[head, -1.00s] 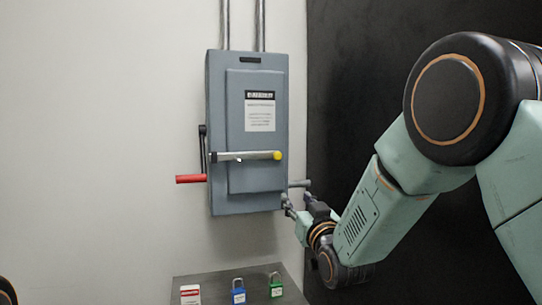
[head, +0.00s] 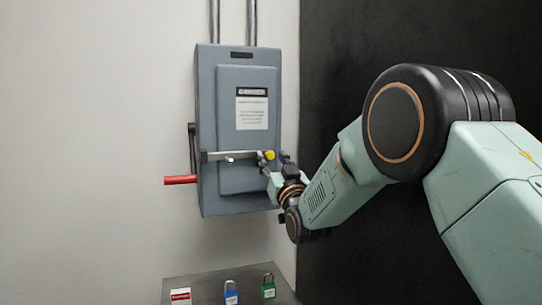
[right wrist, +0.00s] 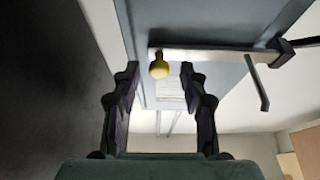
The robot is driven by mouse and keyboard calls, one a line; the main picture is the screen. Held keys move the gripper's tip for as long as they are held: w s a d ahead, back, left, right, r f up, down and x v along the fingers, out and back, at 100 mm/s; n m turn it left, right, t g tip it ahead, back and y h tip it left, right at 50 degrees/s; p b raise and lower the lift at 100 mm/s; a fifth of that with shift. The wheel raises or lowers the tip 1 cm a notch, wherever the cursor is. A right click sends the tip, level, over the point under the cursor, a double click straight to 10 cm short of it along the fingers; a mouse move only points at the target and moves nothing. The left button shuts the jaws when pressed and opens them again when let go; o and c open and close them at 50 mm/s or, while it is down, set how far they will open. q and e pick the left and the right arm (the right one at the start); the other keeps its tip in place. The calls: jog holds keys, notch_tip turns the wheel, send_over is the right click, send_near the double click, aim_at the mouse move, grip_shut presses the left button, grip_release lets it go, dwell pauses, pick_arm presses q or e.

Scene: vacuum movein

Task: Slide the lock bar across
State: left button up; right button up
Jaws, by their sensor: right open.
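The lock bar (head: 226,155) is a silver bar lying level across the front of the grey electrical box (head: 206,120). Its right end carries a yellow knob (head: 270,155). My right gripper (head: 272,158) is open at the knob end of the bar. In the right wrist view the yellow knob (right wrist: 159,68) shows between the two open fingers (right wrist: 160,80), near their tips. I cannot tell whether a finger touches it. The bar (right wrist: 200,56) runs on to the right there, with a dark peg (right wrist: 257,83) standing out from it. My left gripper is out of sight.
A red-handled lever (head: 180,180) sticks out at the box's left side. Below, a small table (head: 212,286) holds a red-and-white tag (head: 180,296), a blue padlock (head: 231,297) and a green padlock (head: 268,291). A dark panel (head: 330,60) covers the wall to the right.

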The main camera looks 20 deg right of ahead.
jog(key=shift+w+d+r, duration=0.2)
jog(key=shift+w+d, duration=0.05)
jog(key=shift+w, duration=0.15)
jog(key=shift+a+r, duration=0.1)
jog(key=shift+a, duration=0.3)
jog(key=shift+c, duration=0.3)
jog(key=shift+w+d, duration=0.15)
jog(key=shift+d, duration=0.15)
jog(key=c, duration=0.4)
jog(key=shift+a, duration=0.1)
grip_shut()
